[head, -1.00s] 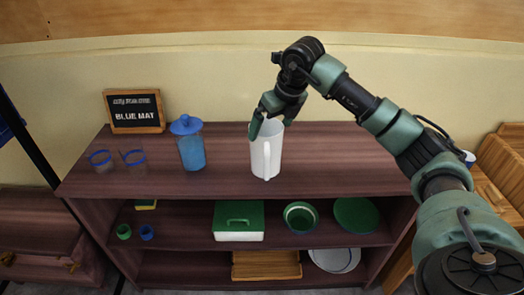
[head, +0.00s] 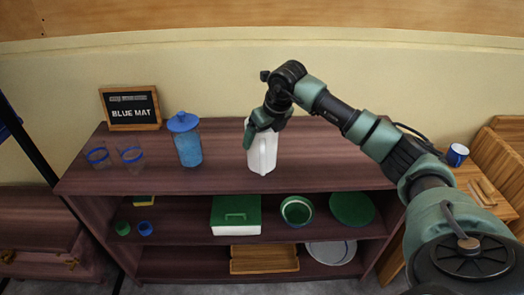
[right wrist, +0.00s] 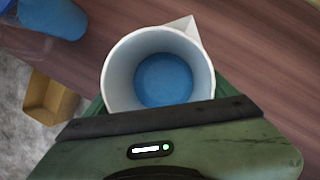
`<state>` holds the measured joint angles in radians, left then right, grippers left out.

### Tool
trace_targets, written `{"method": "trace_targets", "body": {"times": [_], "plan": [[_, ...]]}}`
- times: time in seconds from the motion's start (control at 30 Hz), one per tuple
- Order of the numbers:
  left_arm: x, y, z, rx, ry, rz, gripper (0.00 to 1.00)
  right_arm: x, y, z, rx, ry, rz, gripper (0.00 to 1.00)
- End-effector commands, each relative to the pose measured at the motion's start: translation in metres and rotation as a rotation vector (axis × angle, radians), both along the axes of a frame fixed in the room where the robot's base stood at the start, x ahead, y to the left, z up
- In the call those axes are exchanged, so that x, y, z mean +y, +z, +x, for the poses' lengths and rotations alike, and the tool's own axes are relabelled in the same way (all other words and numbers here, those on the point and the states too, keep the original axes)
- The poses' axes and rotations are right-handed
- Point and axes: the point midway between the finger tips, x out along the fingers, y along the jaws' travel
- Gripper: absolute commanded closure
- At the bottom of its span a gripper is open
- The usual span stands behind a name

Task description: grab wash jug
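My left gripper is not in view.
A blue-lidded pitcher (head: 187,142), two blue-rimmed glasses (head: 132,158) and a "BLUE MAT" sign (head: 131,110) stand left of the jug. Lower boards hold a green-lidded box (head: 236,215), bowls and a wooden tray (head: 264,260). The top board (head: 345,165) right of the jug is clear.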

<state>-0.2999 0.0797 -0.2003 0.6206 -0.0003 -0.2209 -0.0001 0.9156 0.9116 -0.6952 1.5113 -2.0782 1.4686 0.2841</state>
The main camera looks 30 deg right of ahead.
Motion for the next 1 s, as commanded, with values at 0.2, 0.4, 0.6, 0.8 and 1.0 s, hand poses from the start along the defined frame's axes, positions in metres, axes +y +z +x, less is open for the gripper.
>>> {"method": "trace_targets", "body": {"times": [0.2, 0.4, 0.6, 0.8, 1.0], "plan": [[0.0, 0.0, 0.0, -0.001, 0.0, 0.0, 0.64, 0.0, 0.002, 0.001, -0.004, -0.001, 0.001, 0.87], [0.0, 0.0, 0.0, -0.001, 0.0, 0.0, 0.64, 0.0, 0.003, 0.001, -0.004, -0.001, 0.001, 0.87], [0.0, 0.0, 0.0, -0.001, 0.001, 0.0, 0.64, 0.0, 0.008, 0.001, -0.004, -0.001, 0.001, 0.87], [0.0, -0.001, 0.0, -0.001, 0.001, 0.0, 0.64, 0.0, 0.022, 0.001, -0.007, -0.001, 0.002, 0.87], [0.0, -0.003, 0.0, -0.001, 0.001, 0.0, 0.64, 0.0, 0.044, 0.001, -0.007, -0.001, 0.001, 0.87]]}}
